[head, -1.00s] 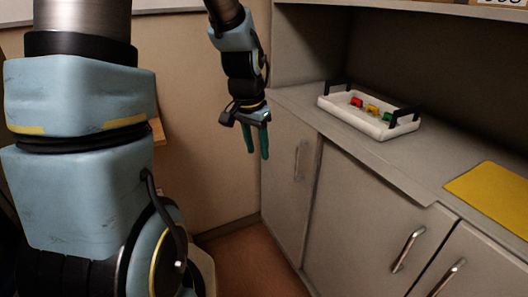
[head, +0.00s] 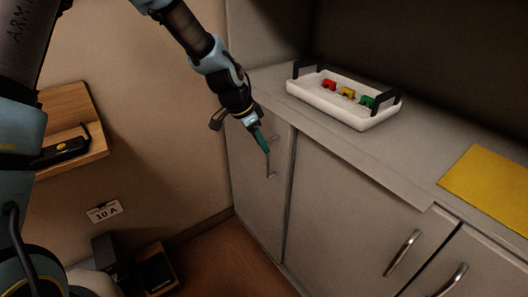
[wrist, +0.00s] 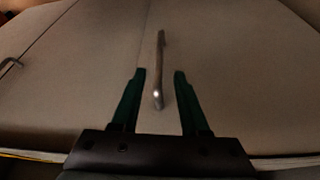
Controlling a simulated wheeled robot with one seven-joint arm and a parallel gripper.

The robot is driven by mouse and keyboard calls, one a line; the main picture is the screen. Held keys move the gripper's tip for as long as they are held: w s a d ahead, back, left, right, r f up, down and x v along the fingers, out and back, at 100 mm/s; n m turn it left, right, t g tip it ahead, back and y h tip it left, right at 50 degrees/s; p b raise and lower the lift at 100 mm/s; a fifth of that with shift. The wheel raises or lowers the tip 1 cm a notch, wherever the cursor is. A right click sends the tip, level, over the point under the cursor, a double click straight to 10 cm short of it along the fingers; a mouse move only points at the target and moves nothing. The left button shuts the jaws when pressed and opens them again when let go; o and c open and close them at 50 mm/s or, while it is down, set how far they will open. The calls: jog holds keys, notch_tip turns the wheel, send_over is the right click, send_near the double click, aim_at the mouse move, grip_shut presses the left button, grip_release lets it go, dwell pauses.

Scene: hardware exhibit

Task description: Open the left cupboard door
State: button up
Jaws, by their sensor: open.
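The left cupboard door (head: 255,195) is a grey panel at the far left of the cupboard front and looks shut. Its upright metal bar handle (head: 271,172) is partly hidden by my gripper (head: 264,146), which is at the door front. My gripper is open, with green fingers pointing at the door. In the wrist view the handle (wrist: 160,48) stands upright between the two fingers, one on each side. I cannot tell whether the fingers touch it or how deep it sits between them.
A white tray (head: 330,107) with dark handles and small coloured blocks stands on the counter above. A yellow mat (head: 490,185) lies to its right. Other doors (head: 345,205) with metal handles are to the right. A wooden wall shelf (head: 85,120) is at left.

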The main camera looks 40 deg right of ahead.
send_over(267, 174)
jog(key=f, duration=0.5)
jog(key=shift+w+d+f+p, duration=0.15)
jog(key=shift+d+p, duration=0.1)
jog(key=shift+p, duration=0.15)
jog(key=shift+c, duration=0.2)
grip_shut()
dwell(0.8)
